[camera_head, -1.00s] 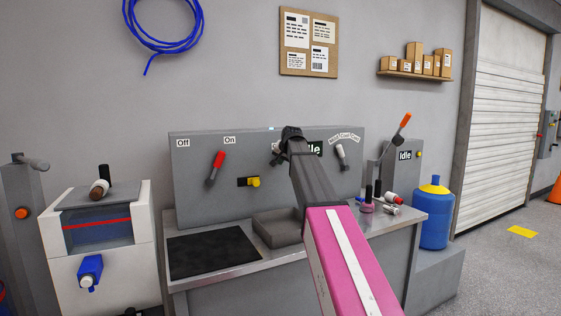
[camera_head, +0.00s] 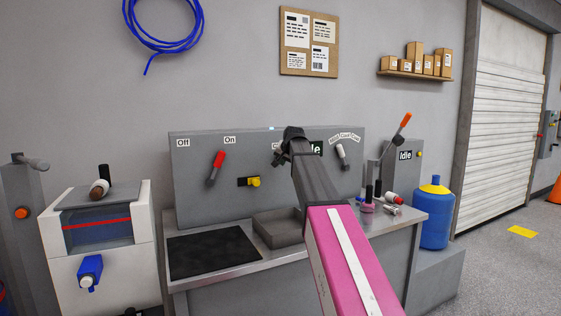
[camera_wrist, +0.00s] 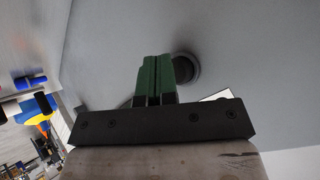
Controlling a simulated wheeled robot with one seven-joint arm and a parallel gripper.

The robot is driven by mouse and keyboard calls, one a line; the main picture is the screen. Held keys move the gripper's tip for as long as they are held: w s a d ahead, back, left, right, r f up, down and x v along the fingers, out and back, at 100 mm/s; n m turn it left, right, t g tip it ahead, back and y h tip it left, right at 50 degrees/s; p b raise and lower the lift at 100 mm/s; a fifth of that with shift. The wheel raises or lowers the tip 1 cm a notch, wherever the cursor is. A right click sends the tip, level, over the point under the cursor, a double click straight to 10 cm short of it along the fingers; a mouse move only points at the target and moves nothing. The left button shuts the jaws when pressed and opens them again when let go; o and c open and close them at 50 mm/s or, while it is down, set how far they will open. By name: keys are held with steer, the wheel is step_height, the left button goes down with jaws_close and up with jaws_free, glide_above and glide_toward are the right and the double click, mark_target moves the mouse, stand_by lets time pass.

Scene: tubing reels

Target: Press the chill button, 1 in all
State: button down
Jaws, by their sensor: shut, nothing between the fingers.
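In the wrist view a round grey button-like part with a dark ring (camera_wrist: 186,69) sits on the grey panel. I see no readable label on it there, so I cannot confirm that it is the chill button. My gripper (camera_wrist: 155,62) has its green fingers shut together and empty. Its tips appear just left of the ring in the picture and partly overlap it; whether they touch is unclear. In the head view my gripper (camera_head: 281,151) is in front of the control panel (camera_head: 255,190), beside a partly hidden white label and an "Idle" display (camera_head: 316,148).
The panel also bears a red Off/On lever (camera_head: 217,160), a yellow knob (camera_head: 253,182) and a white-tipped selector (camera_head: 341,153). Below are a grey tray (camera_head: 280,232) and a black mat (camera_head: 212,251).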

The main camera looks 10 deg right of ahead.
steer(key=shift+s, duration=0.15)
steer(key=s, duration=0.1)
steer(key=s+d, duration=0.1)
steer(key=s, duration=0.2)
steer(key=shift+s+d, duration=0.3)
steer(key=shift+s, duration=0.1)
stand_by(0.5)
